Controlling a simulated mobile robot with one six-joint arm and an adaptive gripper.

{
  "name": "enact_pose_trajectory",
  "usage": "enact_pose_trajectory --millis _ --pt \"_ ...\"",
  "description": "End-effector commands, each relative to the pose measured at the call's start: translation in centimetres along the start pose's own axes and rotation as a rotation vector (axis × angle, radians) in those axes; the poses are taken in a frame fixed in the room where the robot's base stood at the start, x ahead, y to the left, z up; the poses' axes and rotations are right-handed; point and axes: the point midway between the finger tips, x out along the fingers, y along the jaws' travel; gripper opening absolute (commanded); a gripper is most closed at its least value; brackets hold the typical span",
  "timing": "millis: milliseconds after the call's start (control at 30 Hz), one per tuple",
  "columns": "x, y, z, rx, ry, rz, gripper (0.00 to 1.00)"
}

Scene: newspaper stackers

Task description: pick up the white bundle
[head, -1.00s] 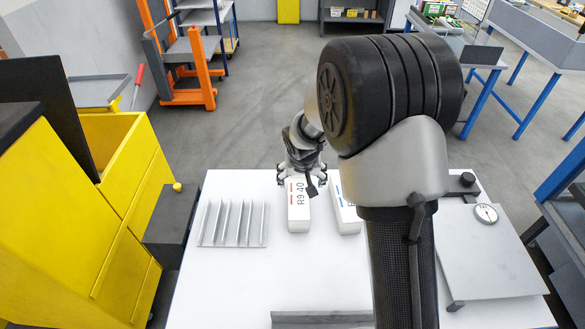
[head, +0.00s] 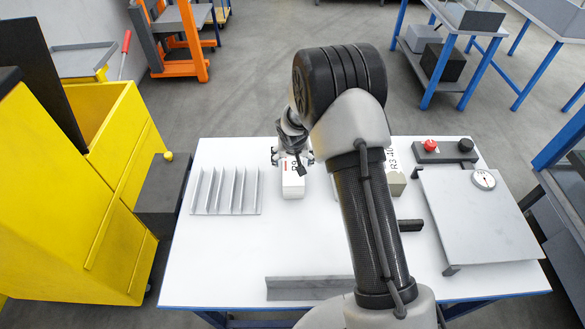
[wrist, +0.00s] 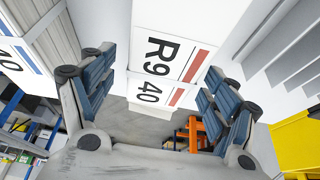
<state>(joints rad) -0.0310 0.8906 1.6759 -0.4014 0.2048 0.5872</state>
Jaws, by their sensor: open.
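The white bundle (head: 293,188) with a red stripe and "R9 40" lettering lies on the white table. My gripper (head: 292,158) is over its far end, pointing down. In the wrist view the open fingers (wrist: 158,95) stand on either side of the bundle (wrist: 195,25), with its printed face between them. I cannot tell whether any finger touches it. The far part of the bundle is hidden by my gripper in the head view.
A second bundle with a blue stripe (wrist: 12,55) lies close on the left in the wrist view. A slotted grey rack (head: 226,206) is left of the white bundle. Another bundle (head: 397,186), partly behind my arm, and a grey plate (head: 475,225) are on the right.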

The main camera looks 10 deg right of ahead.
Motion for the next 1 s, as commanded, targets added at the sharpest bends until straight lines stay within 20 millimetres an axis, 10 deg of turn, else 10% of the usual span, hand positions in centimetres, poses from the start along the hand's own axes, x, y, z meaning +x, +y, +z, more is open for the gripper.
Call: enact_pose_trajectory --millis 233,567,1000 --pt "4.0 -0.1 0.4 0.0 -0.002 0.001 0.8" --pt "4.6 -0.1 0.3 0.0 -0.001 0.0 0.8" --pt "4.6 -0.1 0.3 0.0 -0.001 0.0 0.52"
